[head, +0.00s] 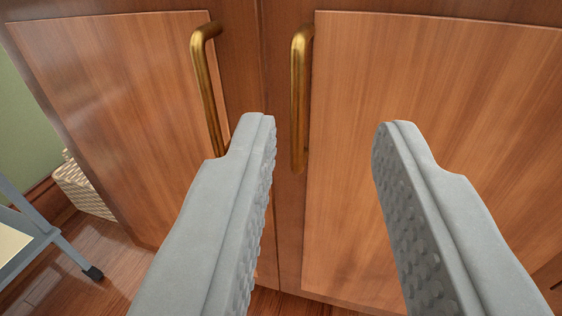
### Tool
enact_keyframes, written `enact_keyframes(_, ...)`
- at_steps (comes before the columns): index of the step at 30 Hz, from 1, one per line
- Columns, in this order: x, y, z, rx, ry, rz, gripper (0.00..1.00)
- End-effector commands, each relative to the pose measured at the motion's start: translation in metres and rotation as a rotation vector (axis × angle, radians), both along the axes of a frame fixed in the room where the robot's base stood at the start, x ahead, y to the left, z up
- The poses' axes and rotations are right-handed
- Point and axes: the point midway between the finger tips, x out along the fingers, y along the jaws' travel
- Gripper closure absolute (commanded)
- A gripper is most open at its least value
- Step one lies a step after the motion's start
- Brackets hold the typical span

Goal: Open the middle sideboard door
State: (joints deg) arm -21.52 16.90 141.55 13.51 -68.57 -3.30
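Two wooden sideboard doors meet at a vertical seam left of the picture's middle. The left door (120,100) and the right door (430,130) both look shut. Each has an upright brass bar handle near the seam. The left handle (207,85) is partly hidden at its lower end by my left finger. The right handle (299,100) shows in full. My gripper (325,125) is open and empty, its two grey fingers wide apart. The right handle appears between the fingertips, nearer the left one. I see no contact. Which door is the middle one cannot be told for sure.
A grey metal frame with a dark foot (92,273) stands on the wooden floor (130,270) at lower left. A woven basket (85,190) sits behind it by the green wall (25,120). Some bare floor shows left of the sideboard.

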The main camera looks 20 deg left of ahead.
Motion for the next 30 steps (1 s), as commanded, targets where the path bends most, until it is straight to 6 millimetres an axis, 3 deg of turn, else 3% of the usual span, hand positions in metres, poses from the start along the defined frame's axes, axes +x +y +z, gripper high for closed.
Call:
enact_keyframes(1, -0.001, 0.005, -0.016, -0.008, 0.004, 0.003, 0.7)
enact_keyframes(6, -0.004, 0.014, -0.044, -0.021, -0.007, 0.006, 0.7)
enact_keyframes(14, -0.001, 0.018, -0.055, -0.027, -0.013, 0.006, 0.7)
enact_keyframes(20, 0.024, 0.022, -0.055, -0.027, -0.014, 0.005, 0.7)
enact_keyframes(30, 0.084, 0.031, -0.054, -0.026, -0.013, 0.005, 0.7)
